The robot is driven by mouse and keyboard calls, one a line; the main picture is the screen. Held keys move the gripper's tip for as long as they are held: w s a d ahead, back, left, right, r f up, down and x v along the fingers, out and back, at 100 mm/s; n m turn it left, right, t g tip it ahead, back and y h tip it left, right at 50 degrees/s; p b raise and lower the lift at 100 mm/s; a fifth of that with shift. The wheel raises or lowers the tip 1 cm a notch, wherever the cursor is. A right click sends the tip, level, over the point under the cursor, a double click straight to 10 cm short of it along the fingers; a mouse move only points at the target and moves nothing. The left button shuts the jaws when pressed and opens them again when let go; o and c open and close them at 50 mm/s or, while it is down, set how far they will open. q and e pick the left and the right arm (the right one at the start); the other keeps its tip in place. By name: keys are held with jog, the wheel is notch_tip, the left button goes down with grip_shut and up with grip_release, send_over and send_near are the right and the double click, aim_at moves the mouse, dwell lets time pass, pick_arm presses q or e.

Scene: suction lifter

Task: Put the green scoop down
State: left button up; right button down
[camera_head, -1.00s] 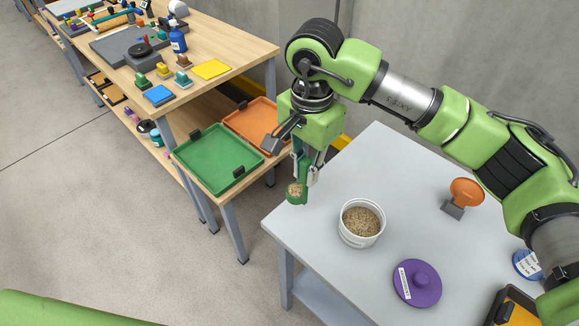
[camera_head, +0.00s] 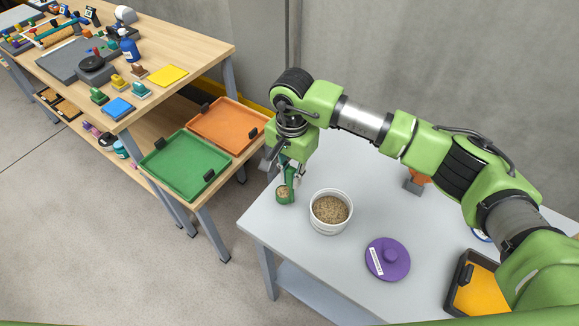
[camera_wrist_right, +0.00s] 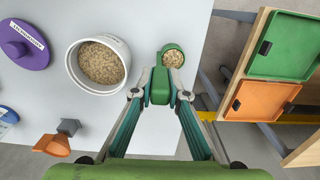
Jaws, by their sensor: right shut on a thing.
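The green scoop (camera_head: 283,192) holds a small heap of tan grains. My right gripper (camera_head: 290,172) is shut on its handle, with the scoop near the left edge of the grey table (camera_head: 290,255). In the right wrist view the scoop (camera_wrist_right: 174,58) is held between the fingertips (camera_wrist_right: 160,92), its bowl up and full of grains. I cannot tell whether the scoop touches the table. My left gripper is not in view.
A white tub (camera_head: 331,212) of grains stands just right of the scoop. A purple lid (camera_head: 387,258) lies in front, and a black tray with orange (camera_head: 478,290) sits at the right. Green (camera_head: 186,165) and orange (camera_head: 228,125) trays lie on the wooden bench's lower shelf.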

jog(key=shift+f, duration=0.45)
jog(key=shift+f, duration=0.1)
jog(key=c, duration=2)
grip_release()
